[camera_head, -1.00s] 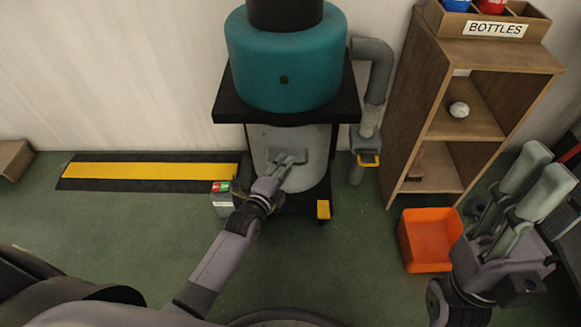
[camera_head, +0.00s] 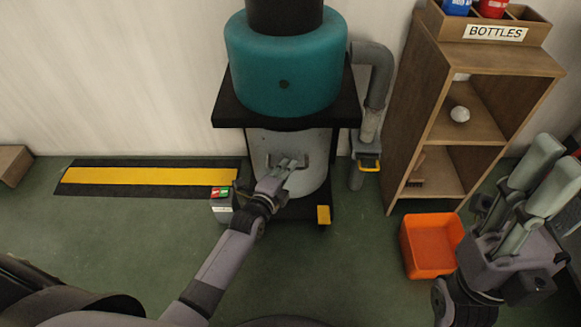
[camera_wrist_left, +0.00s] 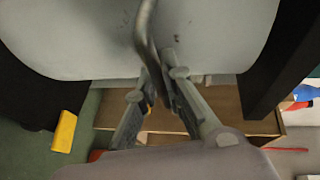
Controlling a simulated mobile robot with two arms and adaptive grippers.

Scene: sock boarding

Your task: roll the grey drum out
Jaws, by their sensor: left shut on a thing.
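The grey drum (camera_head: 311,183) stands upright under the teal round housing (camera_head: 284,62), within a black frame. My left gripper (camera_head: 286,164) reaches its front face. In the left wrist view, the drum (camera_wrist_left: 75,38) fills the top, and a curved grey handle bar (camera_wrist_left: 146,30) runs down between the fingertips (camera_wrist_left: 156,88). The left gripper is shut on this handle; the fingers partly hide it. My right gripper (camera_head: 557,162) is raised at the right edge, its two fingers apart and empty, away from the drum.
A yellow-and-black floor strip (camera_head: 150,176) lies left of the drum. A small button box (camera_head: 222,206) stands beside my left wrist. To the right are a grey pipe (camera_head: 374,75), a wooden shelf (camera_head: 415,110) and an orange bin (camera_head: 431,245). Open green floor lies in front.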

